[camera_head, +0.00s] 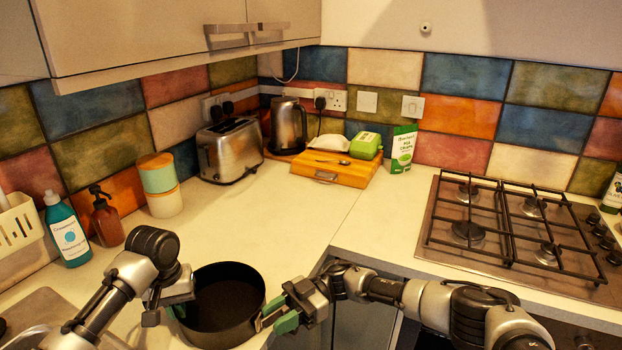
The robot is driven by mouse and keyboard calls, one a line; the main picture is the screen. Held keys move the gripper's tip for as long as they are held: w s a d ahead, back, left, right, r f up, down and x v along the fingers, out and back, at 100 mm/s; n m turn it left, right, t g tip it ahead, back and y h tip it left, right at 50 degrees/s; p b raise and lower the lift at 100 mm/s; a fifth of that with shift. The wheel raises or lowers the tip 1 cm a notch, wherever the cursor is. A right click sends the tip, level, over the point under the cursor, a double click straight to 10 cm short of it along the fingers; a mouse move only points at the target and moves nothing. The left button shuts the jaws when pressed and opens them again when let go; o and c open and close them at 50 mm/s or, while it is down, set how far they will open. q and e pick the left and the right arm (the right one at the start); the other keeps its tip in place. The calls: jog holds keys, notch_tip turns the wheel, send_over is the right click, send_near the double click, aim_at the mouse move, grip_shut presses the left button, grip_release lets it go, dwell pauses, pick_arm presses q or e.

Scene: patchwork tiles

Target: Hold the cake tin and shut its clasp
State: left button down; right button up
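The cake tin (231,337) is a dark round tin standing open and empty on the worktop near its front edge. My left gripper (176,309) is at the tin's left rim, with a green pad against or just beside the wall. Its fingers are mostly hidden by its own body, so its grip cannot be told. My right gripper (273,314) is at the tin's right side, its two green fingers apart. A small pale metal piece, seemingly the clasp (261,321), shows between them at the wall. Whether the clasp is shut cannot be told.
A gas hob (468,232) lies to the right. A toaster (230,150), kettle (288,126) and wooden board (335,171) stand at the back. Bottles (67,229) and stacked canisters (160,184) stand at the left. The worktop behind the tin (270,215) is clear.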

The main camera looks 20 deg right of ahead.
jog(key=s+d+m+t, duration=0.5)
jog(key=d+m+t, duration=0.2)
jog(key=d+t, duration=0.35)
jog(key=w+a+r+m+t+y, duration=0.1)
jog(key=w+r+m+y, duration=0.1)
jog(key=r, duration=1.2)
jog(key=w+a+r+m+t+y, duration=0.1)
jog(key=w+r+m, duration=0.3)
jog(key=r, duration=1)
jog(key=shift+w+a+r+m+t+y, duration=0.35)
jog(key=shift+w+t+y, duration=0.25)
jog(key=shift+y, duration=0.2)
